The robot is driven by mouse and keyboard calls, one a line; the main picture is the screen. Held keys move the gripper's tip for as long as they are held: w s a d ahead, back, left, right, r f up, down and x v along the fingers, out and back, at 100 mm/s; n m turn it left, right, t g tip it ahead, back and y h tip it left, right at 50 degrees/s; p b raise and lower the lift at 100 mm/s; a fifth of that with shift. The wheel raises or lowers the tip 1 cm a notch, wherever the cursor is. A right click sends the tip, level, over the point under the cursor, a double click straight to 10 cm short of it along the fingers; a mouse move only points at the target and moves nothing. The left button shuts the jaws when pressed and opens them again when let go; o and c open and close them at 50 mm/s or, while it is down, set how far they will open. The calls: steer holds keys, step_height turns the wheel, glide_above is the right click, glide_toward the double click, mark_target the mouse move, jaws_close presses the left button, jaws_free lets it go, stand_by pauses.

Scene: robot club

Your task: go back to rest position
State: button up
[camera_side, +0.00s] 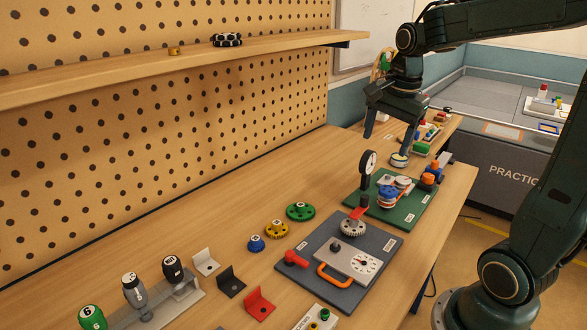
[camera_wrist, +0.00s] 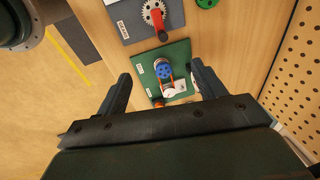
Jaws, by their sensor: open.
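My gripper (camera_side: 390,140) hangs at the end of my dark arm, above the far part of the wooden bench. Its two fingers are spread apart with nothing held between them. In the wrist view my gripper (camera_wrist: 162,85) shows both fingers apart, with the green board (camera_wrist: 177,52) below and beyond them.
A grey board (camera_side: 318,288) with a gear, crank and orange handle lies nearer. Green, yellow and blue gears (camera_side: 277,229), brackets (camera_side: 231,282) and a rack of labelled knobs (camera_side: 158,303) line the bench. The pegboard (camera_side: 120,130) and shelf (camera_side: 180,62) stand along the left.

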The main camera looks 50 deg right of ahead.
steer(key=s+a+n+t, duration=0.3)
steer(key=s+a+n, duration=0.8)
steer(key=n, duration=0.7)
steer(key=shift+s+a+t+y, duration=0.2)
steer(key=shift+a+t+y, duration=0.2)
steer(key=shift+a, duration=1.25)
steer(key=shift+f, duration=0.1)
